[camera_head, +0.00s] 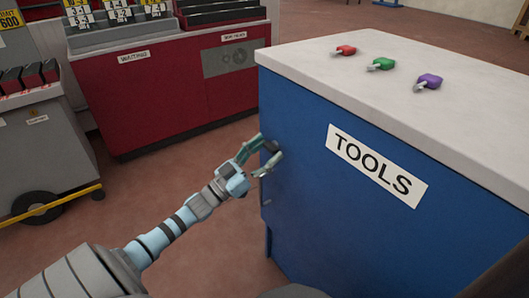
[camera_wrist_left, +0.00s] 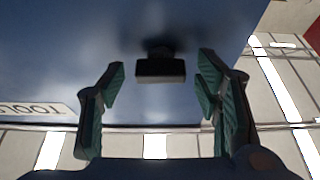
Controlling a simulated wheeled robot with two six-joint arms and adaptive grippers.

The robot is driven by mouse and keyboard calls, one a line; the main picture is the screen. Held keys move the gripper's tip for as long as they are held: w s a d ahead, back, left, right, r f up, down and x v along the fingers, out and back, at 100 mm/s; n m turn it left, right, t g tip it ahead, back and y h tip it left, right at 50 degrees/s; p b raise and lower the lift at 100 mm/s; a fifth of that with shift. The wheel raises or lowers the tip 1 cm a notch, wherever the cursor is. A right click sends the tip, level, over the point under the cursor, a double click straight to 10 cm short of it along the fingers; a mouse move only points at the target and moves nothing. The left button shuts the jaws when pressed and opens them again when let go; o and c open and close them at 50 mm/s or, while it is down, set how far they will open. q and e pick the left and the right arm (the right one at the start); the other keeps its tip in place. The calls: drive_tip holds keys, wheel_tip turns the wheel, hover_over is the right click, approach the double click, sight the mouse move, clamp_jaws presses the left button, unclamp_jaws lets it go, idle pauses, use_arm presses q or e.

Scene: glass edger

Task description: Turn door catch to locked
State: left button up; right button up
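The door catch (camera_head: 272,146) is a small dark piece on the left part of the blue TOOLS cabinet's front (camera_head: 330,215). In the left wrist view the catch (camera_wrist_left: 160,71) is a dark block, wider than tall in that picture, on a short mount. My left gripper (camera_head: 265,153) is at the catch, and its green fingers partly cover it in the head view. In the left wrist view the gripper (camera_wrist_left: 162,82) is open, one finger on each side of the catch, with gaps showing on both sides. My right gripper is not in view.
The cabinet's pale top (camera_head: 400,70) carries a red key-like piece (camera_head: 346,50), a green one (camera_head: 382,64) and a purple one (camera_head: 429,81). A red WAITING cabinet (camera_head: 165,95) and a grey wheeled cart (camera_head: 40,150) stand left. Floor between them is clear.

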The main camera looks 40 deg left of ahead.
use_arm(q)
drive_tip(key=c, duration=1)
